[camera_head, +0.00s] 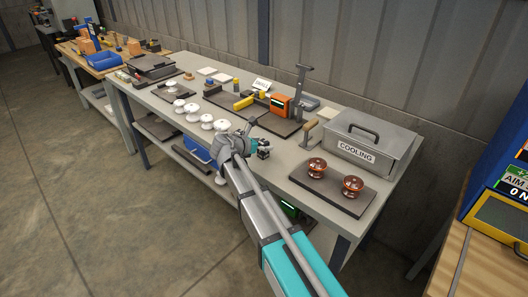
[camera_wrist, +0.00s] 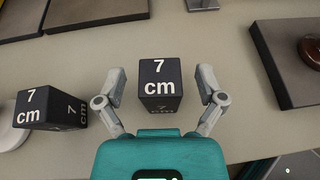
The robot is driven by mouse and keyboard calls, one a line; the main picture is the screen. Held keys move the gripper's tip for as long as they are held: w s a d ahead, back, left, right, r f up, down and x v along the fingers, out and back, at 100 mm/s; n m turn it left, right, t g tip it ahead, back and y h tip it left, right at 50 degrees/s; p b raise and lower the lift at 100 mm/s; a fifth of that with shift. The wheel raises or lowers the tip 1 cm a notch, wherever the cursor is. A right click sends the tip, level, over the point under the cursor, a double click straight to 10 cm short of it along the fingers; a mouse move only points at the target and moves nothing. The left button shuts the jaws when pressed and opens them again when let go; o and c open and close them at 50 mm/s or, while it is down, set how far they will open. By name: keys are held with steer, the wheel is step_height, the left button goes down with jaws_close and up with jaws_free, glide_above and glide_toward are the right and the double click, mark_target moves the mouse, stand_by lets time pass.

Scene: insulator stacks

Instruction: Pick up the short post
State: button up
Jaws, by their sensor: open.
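A black post labelled "7 cm" (camera_wrist: 160,85) stands between the fingers of my gripper (camera_wrist: 161,78) in the wrist view. The fingers are spread on either side, with a gap to the post on both sides. A second black post, also labelled "7 cm" (camera_wrist: 50,108), stands to the left, outside the fingers. In the head view my gripper (camera_head: 263,148) is over the front part of the long table; the posts are hard to make out there, largely hidden by my arm.
A dark plate with two brown insulators (camera_head: 316,167) lies to the right, in front of the grey COOLING box (camera_head: 396,151). White insulators (camera_head: 221,125) stand to the left. A dark board (camera_head: 283,127) with an orange device (camera_head: 281,104) lies behind. A white round part (camera_wrist: 10,128) touches the view's left edge.

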stand_by(0.5)
jaws_close()
